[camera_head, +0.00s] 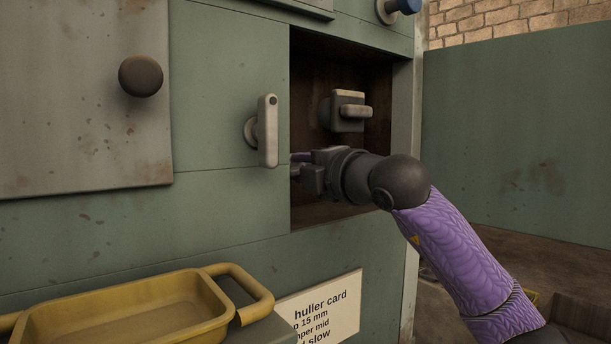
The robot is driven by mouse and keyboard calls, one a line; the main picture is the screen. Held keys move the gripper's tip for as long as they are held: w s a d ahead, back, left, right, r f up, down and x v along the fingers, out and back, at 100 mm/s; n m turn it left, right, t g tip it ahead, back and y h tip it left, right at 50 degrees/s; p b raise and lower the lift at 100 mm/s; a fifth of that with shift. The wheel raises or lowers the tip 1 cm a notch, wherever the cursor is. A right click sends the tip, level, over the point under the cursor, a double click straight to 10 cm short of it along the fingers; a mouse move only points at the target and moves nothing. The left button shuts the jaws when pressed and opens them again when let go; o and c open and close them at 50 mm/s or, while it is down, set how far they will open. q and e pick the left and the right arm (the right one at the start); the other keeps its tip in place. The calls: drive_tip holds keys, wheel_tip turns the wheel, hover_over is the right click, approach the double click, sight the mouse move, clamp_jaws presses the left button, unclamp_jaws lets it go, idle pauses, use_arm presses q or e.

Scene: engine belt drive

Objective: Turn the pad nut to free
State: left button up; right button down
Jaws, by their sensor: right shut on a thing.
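My right gripper (306,174) reaches from the right into a dark square opening in the green machine (230,215). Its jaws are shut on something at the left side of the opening. The left edge of the opening hides the jaw tips and what they hold, so I cannot tell whether it is the pad nut. My left gripper is not in view.
A pale upright lever (268,131) sticks out just left of the opening. A dark round knob (140,76) is on a grey panel at the left. A yellow tray (128,310) with handles stands in front, beside a card with printed text (325,310).

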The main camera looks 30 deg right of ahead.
drive_tip(key=n+b, duration=0.1)
drive_tip(key=n, duration=0.1)
drive_tip(key=shift+f+n, duration=0.2)
drive_tip(key=shift+n, duration=0.2)
drive_tip(key=n+b, duration=0.1)
drive_tip(key=n, duration=0.8)
drive_tip(key=shift+b, duration=0.35)
drive_tip(key=shift+n, duration=2)
drive_tip(key=shift+r, duration=0.1)
drive_tip(key=shift+c, duration=2)
unclamp_jaws()
drive_tip(key=s+b, duration=0.5)
drive_tip(key=s, duration=0.5)
drive_tip(key=shift+d, duration=0.4)
